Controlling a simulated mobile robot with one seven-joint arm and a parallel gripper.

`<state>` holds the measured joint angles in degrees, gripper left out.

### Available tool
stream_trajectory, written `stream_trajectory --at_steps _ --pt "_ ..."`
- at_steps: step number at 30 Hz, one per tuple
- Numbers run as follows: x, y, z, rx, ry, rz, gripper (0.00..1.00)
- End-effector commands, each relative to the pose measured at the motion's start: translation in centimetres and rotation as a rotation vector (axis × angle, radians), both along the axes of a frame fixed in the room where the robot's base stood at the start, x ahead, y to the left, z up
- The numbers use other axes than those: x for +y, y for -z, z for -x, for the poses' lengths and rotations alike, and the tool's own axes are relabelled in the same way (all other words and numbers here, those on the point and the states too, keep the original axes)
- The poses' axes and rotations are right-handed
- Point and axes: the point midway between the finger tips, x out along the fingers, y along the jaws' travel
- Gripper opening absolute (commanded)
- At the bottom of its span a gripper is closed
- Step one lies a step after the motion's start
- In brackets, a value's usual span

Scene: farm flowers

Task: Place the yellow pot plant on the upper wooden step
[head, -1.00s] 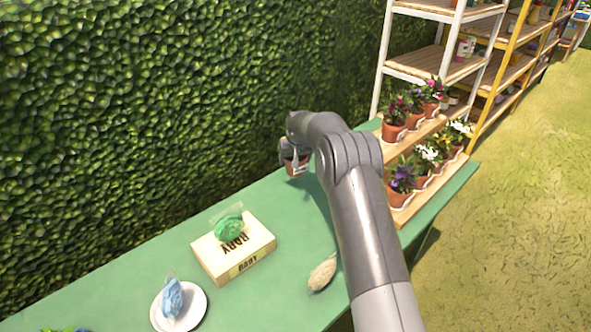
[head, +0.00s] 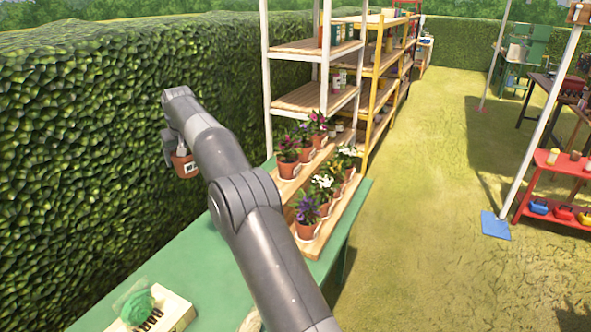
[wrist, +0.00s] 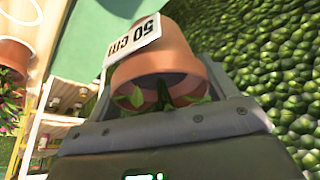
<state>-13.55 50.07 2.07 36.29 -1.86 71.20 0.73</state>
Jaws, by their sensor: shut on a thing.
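A terracotta pot (head: 185,167) with a white label is held in my gripper (head: 174,148), in front of the hedge and above the green table. In the wrist view the pot (wrist: 165,68) sits between the fingers, its label reading 50 cm. Green leaves show at its mouth; the flower colour is hidden. The upper wooden step (head: 286,187) lies right of my gripper and carries several potted flowers (head: 287,158). The lower step (head: 322,244) in front carries white and purple flowers (head: 307,208).
The green table (head: 185,250) is clear beside the steps. A box (head: 172,312) with a green object (head: 136,300) lies at the near left. A white shelf rack (head: 310,97) stands behind the steps. The hedge (head: 80,150) rises close on the left.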

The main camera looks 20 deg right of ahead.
Motion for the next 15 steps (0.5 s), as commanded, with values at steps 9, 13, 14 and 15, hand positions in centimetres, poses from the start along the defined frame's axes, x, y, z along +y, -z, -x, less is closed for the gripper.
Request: stream_trajectory --at_steps 9,13,14,15 --pt "-3.5 -1.9 -0.2 -0.001 0.017 -0.001 0.41" --pt "-6.6 -1.9 -0.2 0.000 0.031 -0.002 0.41" --pt "-7.5 -2.0 -0.2 -0.001 0.035 -0.002 0.41" --pt "-8.7 -2.0 -0.2 0.001 0.040 -0.002 0.41"
